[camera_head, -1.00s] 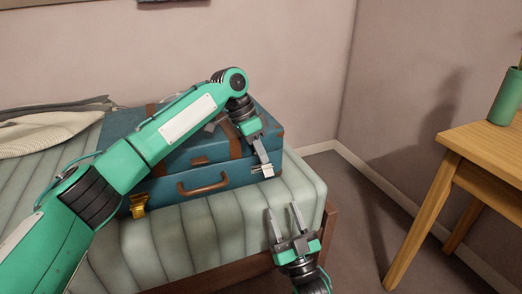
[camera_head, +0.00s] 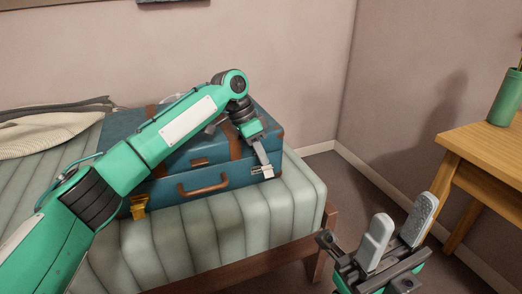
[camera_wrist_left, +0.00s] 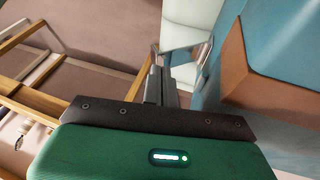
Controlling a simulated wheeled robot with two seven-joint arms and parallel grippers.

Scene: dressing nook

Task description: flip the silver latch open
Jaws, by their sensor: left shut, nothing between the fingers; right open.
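The blue suitcase (camera_head: 236,179) lies on the bench with brown straps and a brown handle. The silver latch (camera_head: 257,171) is on its front, near the right end; it also shows large in the left wrist view (camera_wrist_left: 188,22). My left gripper (camera_head: 268,173) is shut and empty, with its tips at the latch, seemingly touching it. The tips hide part of the latch, and I cannot tell its exact position. My right gripper (camera_head: 405,222) is open and empty, in front of the bench to the right, away from the suitcase.
A gold latch (camera_head: 138,206) sits at the suitcase's left front. The padded bench (camera_head: 235,222) has a wooden frame. A wooden table (camera_head: 478,142) with a green vase (camera_head: 507,98) stands at right. A cream knit cloth (camera_head: 45,136) lies at left. My left arm crosses above the suitcase.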

